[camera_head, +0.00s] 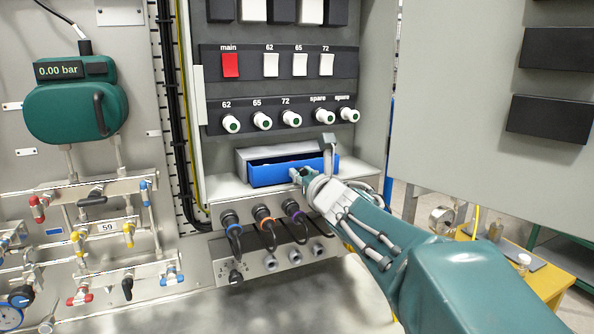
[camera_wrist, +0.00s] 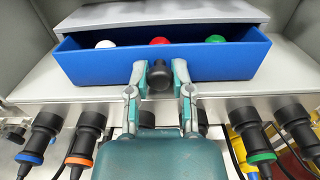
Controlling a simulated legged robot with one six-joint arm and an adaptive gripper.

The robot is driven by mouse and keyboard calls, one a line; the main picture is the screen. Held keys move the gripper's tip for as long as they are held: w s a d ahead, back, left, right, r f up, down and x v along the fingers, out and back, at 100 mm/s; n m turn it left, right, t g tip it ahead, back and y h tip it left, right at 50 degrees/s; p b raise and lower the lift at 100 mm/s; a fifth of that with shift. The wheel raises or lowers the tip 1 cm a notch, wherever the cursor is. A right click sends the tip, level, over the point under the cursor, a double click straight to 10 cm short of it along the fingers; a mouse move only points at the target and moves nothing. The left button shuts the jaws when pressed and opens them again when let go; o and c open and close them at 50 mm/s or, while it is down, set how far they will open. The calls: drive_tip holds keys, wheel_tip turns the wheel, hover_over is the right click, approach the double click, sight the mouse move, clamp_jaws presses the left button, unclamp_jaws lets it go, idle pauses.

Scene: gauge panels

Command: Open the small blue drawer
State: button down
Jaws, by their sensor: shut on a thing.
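The small blue drawer (camera_head: 278,173) sits in a grey housing (camera_head: 255,156) on a ledge inside the cabinet. It stands partly pulled out, and its open top shows. In the wrist view the blue drawer (camera_wrist: 90,66) holds a white, a red and a green round thing. A dark round knob (camera_wrist: 160,76) is on its front. My gripper (camera_wrist: 160,85) is shut on the knob, with one finger on each side of it. In the head view my gripper (camera_head: 300,176) is at the drawer's front, and the knob is hidden there.
Below the ledge are plugged cables with coloured rings (camera_head: 264,215) and several sockets. Rows of switches (camera_head: 285,63) and knobs (camera_head: 286,117) are above the drawer. The cabinet's open door (camera_head: 480,130) is at the right. Pipes and valves (camera_head: 95,230) are at the left.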

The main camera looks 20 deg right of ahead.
drive_tip(key=s, duration=0.3)
drive_tip(key=shift+s, duration=0.3)
drive_tip(key=c, duration=0.5)
unclamp_jaws()
drive_tip(key=s, duration=1.2)
drive_tip(key=shift+a, duration=0.1)
